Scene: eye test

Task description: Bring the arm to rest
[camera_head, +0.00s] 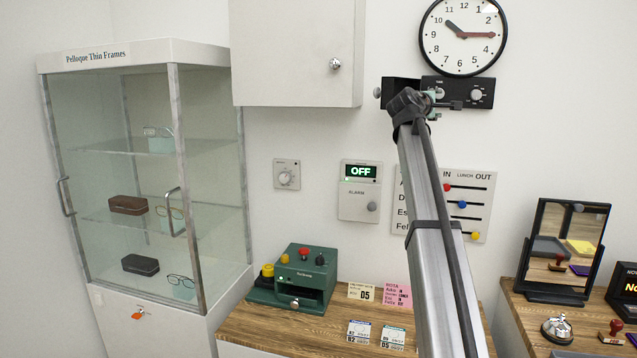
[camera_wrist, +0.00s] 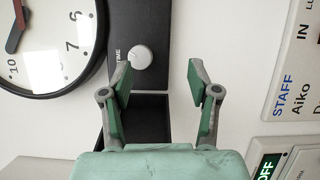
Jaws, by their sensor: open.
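My arm (camera_head: 440,270) is extended up from the lower right toward the wall. My gripper (camera_head: 438,102) is at its far end, in front of a black control panel (camera_head: 460,87) below the clock; much of it is hidden behind my wrist. In the wrist view my gripper (camera_wrist: 160,78) is open, with its two green-padded fingers apart and nothing between them. A pale knob (camera_wrist: 139,57) marked TIME on the panel (camera_wrist: 140,18) shows just beyond the left finger. I cannot tell the exact gap to the panel.
The wall clock (camera_head: 462,36) is just above my gripper. A wall cabinet (camera_head: 295,50) hangs to the left, an alarm box (camera_head: 359,205) reading OFF and a staff board (camera_head: 475,180) below. A glass display case (camera_head: 100,240) stands left; a green machine (camera_head: 300,275) sits on the wooden counter (camera_head: 235,325).

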